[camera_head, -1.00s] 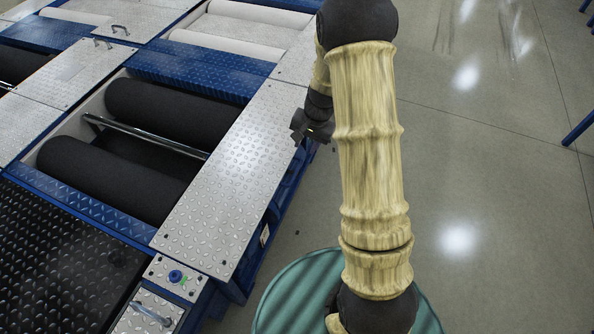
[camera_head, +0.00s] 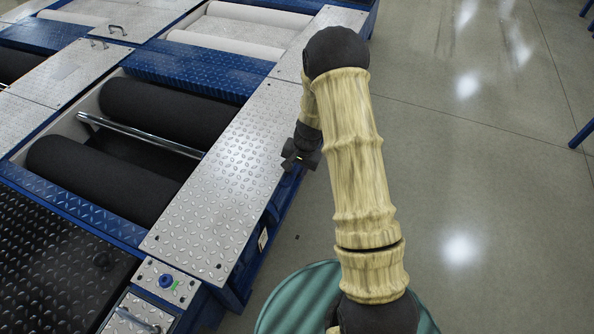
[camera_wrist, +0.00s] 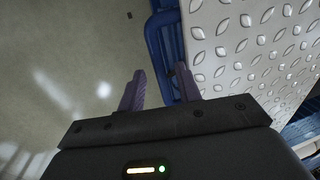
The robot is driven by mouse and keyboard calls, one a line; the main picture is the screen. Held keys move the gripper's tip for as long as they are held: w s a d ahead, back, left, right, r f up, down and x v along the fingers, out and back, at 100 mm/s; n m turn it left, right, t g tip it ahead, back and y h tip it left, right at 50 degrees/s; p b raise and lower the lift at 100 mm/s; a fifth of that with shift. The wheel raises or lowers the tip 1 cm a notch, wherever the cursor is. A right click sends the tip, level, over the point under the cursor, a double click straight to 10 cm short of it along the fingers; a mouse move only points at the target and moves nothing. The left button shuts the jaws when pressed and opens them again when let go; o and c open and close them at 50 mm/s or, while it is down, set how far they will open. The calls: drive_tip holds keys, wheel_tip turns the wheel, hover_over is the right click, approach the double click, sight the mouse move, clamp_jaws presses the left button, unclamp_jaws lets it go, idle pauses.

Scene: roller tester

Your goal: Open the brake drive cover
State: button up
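The cover (camera_head: 222,185) is a long silver diamond-plate panel beside the black rollers, lying flat and closed on the blue frame. I take it to be the brake drive cover. In the wrist view the cover (camera_wrist: 250,45) fills the upper right. My gripper (camera_head: 298,158) is beside the cover's right long edge in the head view, small and dark there. In the wrist view my gripper (camera_wrist: 160,80) has its two purple-grey fingers apart with nothing between them. The right finger is near the cover's edge and the blue frame (camera_wrist: 163,45); contact cannot be told.
Two black rollers (camera_head: 165,110) with a metal bar between them lie left of the cover. A small plate with a blue knob (camera_head: 166,281) and a handled plate (camera_head: 135,318) are at the cover's near end.

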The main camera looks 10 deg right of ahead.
clamp_jaws()
drive_tip(key=shift+r, duration=0.15)
